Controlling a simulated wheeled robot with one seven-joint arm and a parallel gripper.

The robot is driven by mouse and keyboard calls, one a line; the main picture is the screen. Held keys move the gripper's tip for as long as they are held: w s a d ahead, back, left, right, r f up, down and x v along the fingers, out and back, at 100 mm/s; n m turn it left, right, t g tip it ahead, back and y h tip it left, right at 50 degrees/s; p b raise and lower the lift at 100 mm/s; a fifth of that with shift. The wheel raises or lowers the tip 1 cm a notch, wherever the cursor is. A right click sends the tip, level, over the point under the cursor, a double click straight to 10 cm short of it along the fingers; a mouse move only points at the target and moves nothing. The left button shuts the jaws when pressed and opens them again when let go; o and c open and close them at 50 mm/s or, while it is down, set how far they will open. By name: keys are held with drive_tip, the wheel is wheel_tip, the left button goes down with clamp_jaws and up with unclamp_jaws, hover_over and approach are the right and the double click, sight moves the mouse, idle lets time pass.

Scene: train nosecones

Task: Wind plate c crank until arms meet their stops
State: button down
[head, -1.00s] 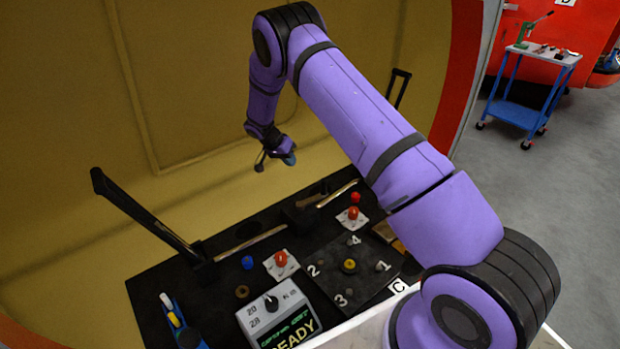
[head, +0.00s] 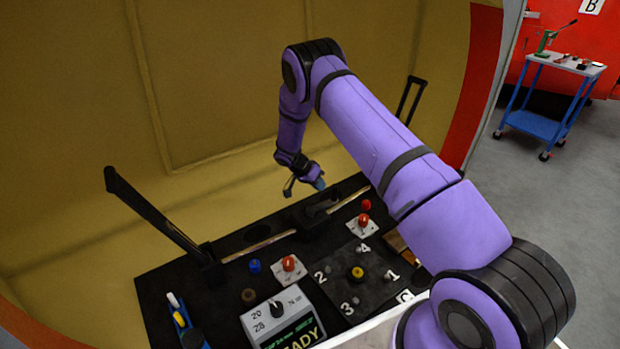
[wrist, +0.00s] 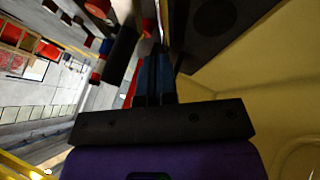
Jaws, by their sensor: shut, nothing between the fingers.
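The black plate (head: 165,292) marked C lies below the yellow nosecone wall. A dark block (head: 316,222) sits mid-way along its back edge, with light rods at its sides; I cannot tell for sure which part is the crank. A black arm (head: 150,214) leans up to the left; another black arm (head: 411,98) stands upright at the right, partly hidden by my arm. My gripper (head: 320,184) hangs just above the block, shut and empty, apparently not touching it. Its blue fingers show together in the wrist view (wrist: 155,78).
On the plate are red knobs (head: 289,264) on white bases, a blue knob (head: 255,266), a numbered pad with a yellow knob (head: 357,272), and a grey box with a dial and a READY screen (head: 282,318). A blue trolley (head: 545,125) stands far right on open floor.

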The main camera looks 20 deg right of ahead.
drive_tip(key=shift+s+d+r, duration=0.1)
drive_tip(key=shift+s+d, duration=0.25)
drive_tip(key=shift+s, duration=0.2)
drive_tip(key=shift+s+d+r, duration=0.1)
drive_tip(key=shift+s+d, duration=0.25)
drive_tip(key=shift+s, duration=0.2)
